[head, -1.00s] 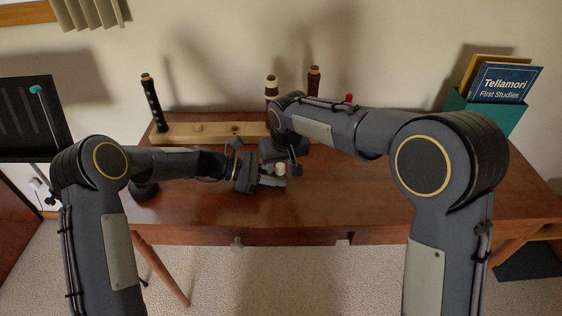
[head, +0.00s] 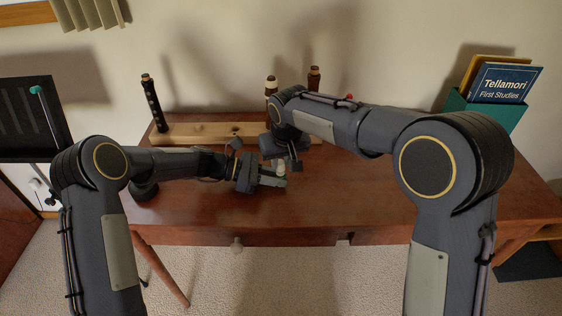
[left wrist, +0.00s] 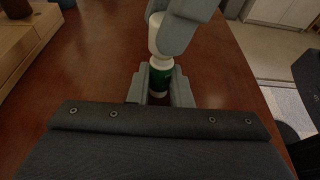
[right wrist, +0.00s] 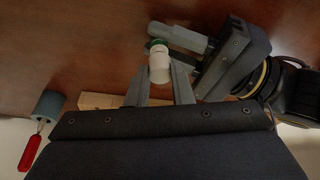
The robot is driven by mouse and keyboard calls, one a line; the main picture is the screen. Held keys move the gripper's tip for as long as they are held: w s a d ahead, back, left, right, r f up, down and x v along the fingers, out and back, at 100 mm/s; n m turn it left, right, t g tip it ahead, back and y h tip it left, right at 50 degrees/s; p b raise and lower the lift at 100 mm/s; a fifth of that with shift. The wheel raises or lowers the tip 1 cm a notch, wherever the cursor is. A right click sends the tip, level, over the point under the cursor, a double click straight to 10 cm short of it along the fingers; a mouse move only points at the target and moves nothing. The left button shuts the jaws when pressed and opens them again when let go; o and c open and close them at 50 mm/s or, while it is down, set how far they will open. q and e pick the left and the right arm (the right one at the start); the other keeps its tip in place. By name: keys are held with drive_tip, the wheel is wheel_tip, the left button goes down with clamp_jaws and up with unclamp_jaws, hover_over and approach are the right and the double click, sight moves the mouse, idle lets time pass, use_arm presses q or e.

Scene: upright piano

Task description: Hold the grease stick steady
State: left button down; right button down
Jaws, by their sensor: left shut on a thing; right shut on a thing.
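The grease stick is a small tube with a green body and a white upper part. In the left wrist view the grease stick (left wrist: 160,77) stands upright, its green body between the fingers of my left gripper (left wrist: 161,88). My right gripper (right wrist: 160,85) is shut on the white upper part, just above; the grease stick also shows in the right wrist view (right wrist: 159,63). In the head view the grease stick (head: 281,168) is small, above the front half of the table, with my left gripper (head: 274,178) at it. The right fingertips are hard to make out there.
The brown table (head: 390,200) is clear to the right. A wooden stand (head: 195,132) with dark upright joints lies at the back. A teal box (head: 484,116) with books is at the back right. A black music stand (head: 32,118) is at the left.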

sight(281, 163)
drive_tip(key=shift+r, duration=0.9)
drive_tip(key=shift+r, duration=2.5)
use_arm(q)
drive_tip(key=c, duration=1.2)
unclamp_jaws()
drive_tip(key=shift+c, duration=0.2)
drive_tip(key=shift+a, duration=0.1)
